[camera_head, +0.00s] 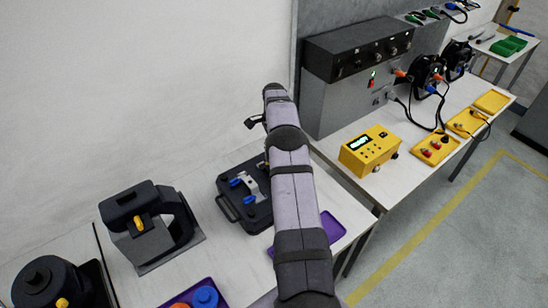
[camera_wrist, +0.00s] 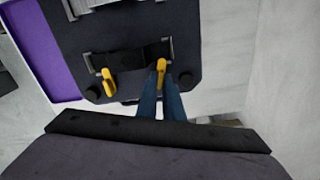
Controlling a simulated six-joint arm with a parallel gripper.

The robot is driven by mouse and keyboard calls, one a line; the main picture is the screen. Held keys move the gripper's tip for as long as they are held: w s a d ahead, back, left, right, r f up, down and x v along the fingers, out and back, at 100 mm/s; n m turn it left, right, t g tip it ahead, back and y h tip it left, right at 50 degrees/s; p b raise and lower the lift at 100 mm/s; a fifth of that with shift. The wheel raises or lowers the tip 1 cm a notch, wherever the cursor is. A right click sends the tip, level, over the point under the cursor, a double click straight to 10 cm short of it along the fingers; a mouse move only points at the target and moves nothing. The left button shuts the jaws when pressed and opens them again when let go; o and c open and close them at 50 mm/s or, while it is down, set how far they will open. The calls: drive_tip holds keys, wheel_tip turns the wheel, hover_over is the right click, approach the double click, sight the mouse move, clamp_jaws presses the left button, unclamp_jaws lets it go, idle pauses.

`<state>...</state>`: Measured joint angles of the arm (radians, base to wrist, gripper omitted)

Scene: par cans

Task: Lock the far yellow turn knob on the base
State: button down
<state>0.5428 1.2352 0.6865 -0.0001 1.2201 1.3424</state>
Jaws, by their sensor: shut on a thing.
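The base is a dark plate with a carry handle (camera_head: 228,207) on the bench in the head view, partly hidden by my arm. It fills the upper part of the wrist view (camera_wrist: 130,20). Two yellow turn knobs show there, at either end of a dark strap. My gripper (camera_wrist: 161,78) is shut on the right one (camera_wrist: 161,65), its two blue-grey fingers on either side of the knob. The left yellow knob (camera_wrist: 107,82) is free, pointing along the picture's vertical. In the head view my arm hides both yellow knobs and my fingertips.
Blue knobs (camera_head: 236,183) and a pale bracket show on the base. A purple tray (camera_head: 332,228) lies right of the base, and another purple tray (camera_head: 180,300) at the front. A dark clamp-like device (camera_head: 130,205) stands to the left. A wall runs behind.

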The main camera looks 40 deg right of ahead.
drive_tip(key=shift+n+b, duration=0.6)
drive_tip(key=shift+n, duration=1.2)
drive_tip(key=c, duration=2.2)
unclamp_jaws()
drive_tip(key=shift+r+b, duration=0.95)
drive_tip(key=shift+r, duration=2.75)
